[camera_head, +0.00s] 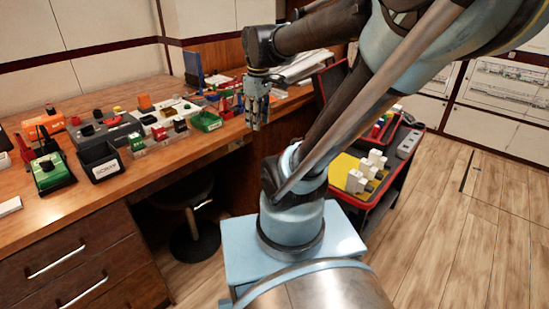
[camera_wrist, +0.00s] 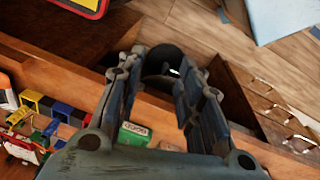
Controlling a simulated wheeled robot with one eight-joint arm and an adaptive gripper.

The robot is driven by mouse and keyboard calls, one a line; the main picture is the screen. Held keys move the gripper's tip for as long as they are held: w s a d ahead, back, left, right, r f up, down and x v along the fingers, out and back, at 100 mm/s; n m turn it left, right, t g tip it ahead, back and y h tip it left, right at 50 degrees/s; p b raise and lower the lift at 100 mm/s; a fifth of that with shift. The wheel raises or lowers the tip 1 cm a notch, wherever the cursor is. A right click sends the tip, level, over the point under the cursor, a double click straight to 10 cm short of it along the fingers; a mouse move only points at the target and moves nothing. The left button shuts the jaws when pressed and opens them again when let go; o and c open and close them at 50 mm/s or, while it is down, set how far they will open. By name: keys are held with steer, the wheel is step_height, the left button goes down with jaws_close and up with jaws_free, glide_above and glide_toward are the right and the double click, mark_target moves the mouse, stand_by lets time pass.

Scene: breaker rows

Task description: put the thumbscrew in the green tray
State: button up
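The green tray (camera_head: 206,121) sits near the front edge of the wooden desk, left of my gripper in the head view. A green, white-labelled piece in the wrist view (camera_wrist: 133,134) appears to be this tray, partly hidden by my gripper. My gripper (camera_head: 257,112) hangs fingers-down beyond the desk's front edge, right of the tray and apart from it. I cannot pick out the thumbscrew among the small items in either view.
The desk (camera_head: 140,172) holds several breakers and boxes, including a black labelled bin (camera_head: 101,162) and a green-based device (camera_head: 52,173). A dark stool (camera_head: 194,240) stands below. A red-edged cart (camera_head: 379,190) stands right, behind my arm. Floor at right is clear.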

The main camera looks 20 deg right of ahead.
steer(key=s+d+f+m, duration=0.3)
steer(key=s+f+m, duration=0.6)
steer(key=f, duration=0.1)
steer(key=shift+s+d+t, duration=0.2)
steer(key=shift+s+t, duration=0.1)
steer(key=shift+s, duration=0.05)
